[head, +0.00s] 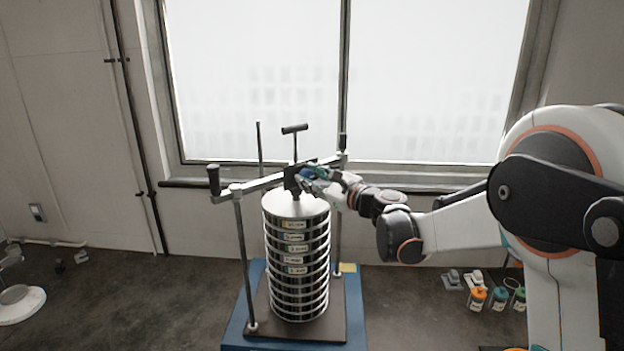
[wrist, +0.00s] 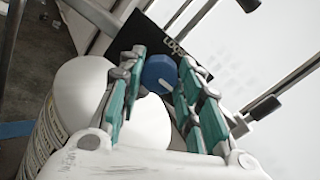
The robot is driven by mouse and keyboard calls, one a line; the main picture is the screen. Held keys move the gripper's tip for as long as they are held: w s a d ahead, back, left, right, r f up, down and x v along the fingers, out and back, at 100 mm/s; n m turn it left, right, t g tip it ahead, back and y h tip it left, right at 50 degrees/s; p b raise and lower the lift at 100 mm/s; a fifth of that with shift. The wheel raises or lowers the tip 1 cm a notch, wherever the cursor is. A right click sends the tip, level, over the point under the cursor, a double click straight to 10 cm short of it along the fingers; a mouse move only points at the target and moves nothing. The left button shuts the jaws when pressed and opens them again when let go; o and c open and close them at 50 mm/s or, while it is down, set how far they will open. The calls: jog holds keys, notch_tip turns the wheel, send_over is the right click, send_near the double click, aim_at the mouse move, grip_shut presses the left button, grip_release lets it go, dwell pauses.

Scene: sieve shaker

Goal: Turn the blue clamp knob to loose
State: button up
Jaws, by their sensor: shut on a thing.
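The blue clamp knob (wrist: 159,70) shows in the wrist view between the teal-padded fingers of my gripper (wrist: 162,78). My gripper is shut on it. Behind the knob is a dark plate (wrist: 150,38) with white lettering, of which "LOO" can be read; the rest is hidden or cut off. In the head view my gripper (head: 305,178) reaches in from the right to the clamp bar (head: 262,183) above the sieve stack. The knob is hard to make out there behind the fingers.
The round sieve stack (head: 295,255) stands on the shaker's blue base (head: 237,330) between upright rods (head: 246,265). A black T-handle (head: 295,128) rises above the bar. A window is behind.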

jog(key=shift+n, duration=0.4)
jog(key=n+b, duration=0.2)
jog(key=n, duration=0.1)
jog(key=shift+n, duration=0.4)
jog(key=n+b, duration=0.1)
jog(key=n, duration=0.3)
jog(key=n+b, duration=0.1)
jog(key=n, duration=0.3)
jog(key=shift+a+n+h+b, duration=0.1)
jog(key=shift+n+h+b, duration=0.2)
jog(key=shift+n, duration=0.1)
jog(key=n, duration=0.4)
jog(key=shift+s+b, duration=0.1)
jog(key=shift+b, duration=0.25)
jog(key=o, duration=1.1)
